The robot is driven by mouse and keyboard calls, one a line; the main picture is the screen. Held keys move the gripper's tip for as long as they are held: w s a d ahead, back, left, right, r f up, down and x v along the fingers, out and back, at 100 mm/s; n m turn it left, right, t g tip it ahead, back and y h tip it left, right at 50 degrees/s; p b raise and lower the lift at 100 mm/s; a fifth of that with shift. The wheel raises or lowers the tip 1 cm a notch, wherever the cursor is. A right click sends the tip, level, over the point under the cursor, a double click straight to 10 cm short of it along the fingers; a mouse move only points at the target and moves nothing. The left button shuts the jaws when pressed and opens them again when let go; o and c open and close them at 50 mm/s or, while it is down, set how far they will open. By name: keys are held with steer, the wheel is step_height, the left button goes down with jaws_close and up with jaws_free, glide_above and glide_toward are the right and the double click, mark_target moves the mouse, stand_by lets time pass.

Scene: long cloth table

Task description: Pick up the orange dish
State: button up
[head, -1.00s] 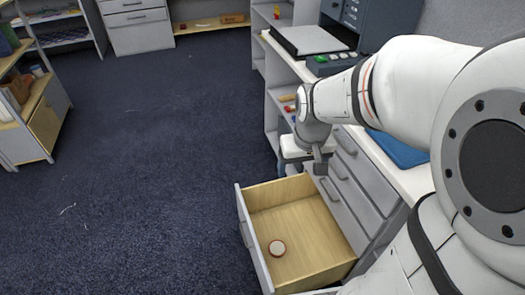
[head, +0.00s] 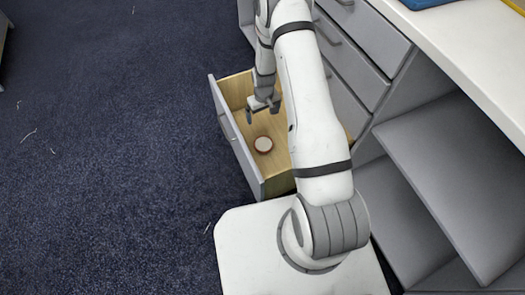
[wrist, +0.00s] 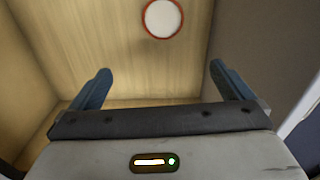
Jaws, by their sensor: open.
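The dish (head: 263,145) is small and round, with a pale inside and an orange-brown rim. It lies on the wooden floor of the open drawer (head: 223,112). In the wrist view the dish (wrist: 163,18) is near the top edge, ahead of the fingers and a little right of the middle between them. My gripper (head: 263,105) is over the drawer, above and behind the dish in the head view. In the wrist view its two blue fingers (wrist: 160,88) are wide apart with nothing between them.
The grey cabinet (head: 365,45) with closed drawers stands to the right, under a white worktop (head: 470,50). Open grey shelves (head: 440,170) are at the right. Dark blue carpet (head: 110,150) lies clear to the left.

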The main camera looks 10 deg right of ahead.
steer(key=b, duration=0.3)
glide_above(263, 144)
steer(key=f, duration=1.4)
steer(key=shift+s+d+f, duration=0.15)
steer(key=shift+d+f, duration=0.05)
steer(key=shift+d, duration=0.05)
step_height(263, 144, down, 6)
steer(key=b, duration=0.2)
steer(key=shift+a+b, duration=0.15)
steer(key=shift+b, duration=0.25)
steer(key=shift+r, duration=0.1)
steer(key=c, duration=1.4)
